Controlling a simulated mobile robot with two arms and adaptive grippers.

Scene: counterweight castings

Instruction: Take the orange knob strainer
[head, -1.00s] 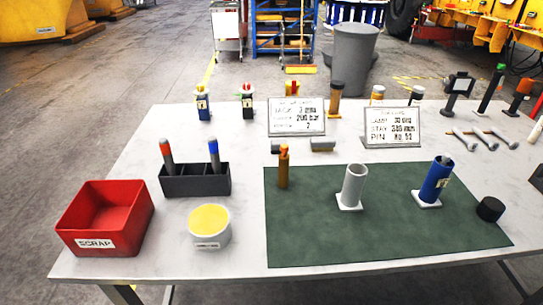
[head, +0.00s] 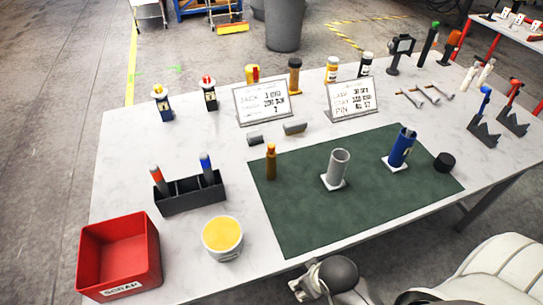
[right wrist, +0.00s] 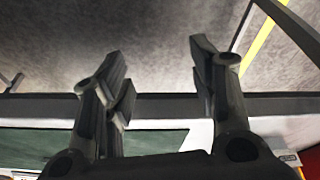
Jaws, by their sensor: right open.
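I cannot tell for certain which piece is the orange knob strainer. A blue-bodied piece with an orange-yellow knob (head: 162,102) stands upright at the back left of the table in the head view. Beside it stands a dark-bodied piece with a red knob (head: 209,93). An orange-topped piece on a dark base (head: 452,45) stands at the far right back. My right gripper (right wrist: 160,62) is open and empty in the right wrist view, with the table edge and floor behind its fingers. My right arm shows along the head view's bottom edge. My left gripper is not in view.
A red scrap bin (head: 150,252), a yellow-topped tub (head: 239,253) and a black holder (head: 190,203) with two rods are at the left. The green mat (head: 300,225) bears several upright pieces. Two sign plates (head: 263,101) stand behind it. Bare table lies at the left back.

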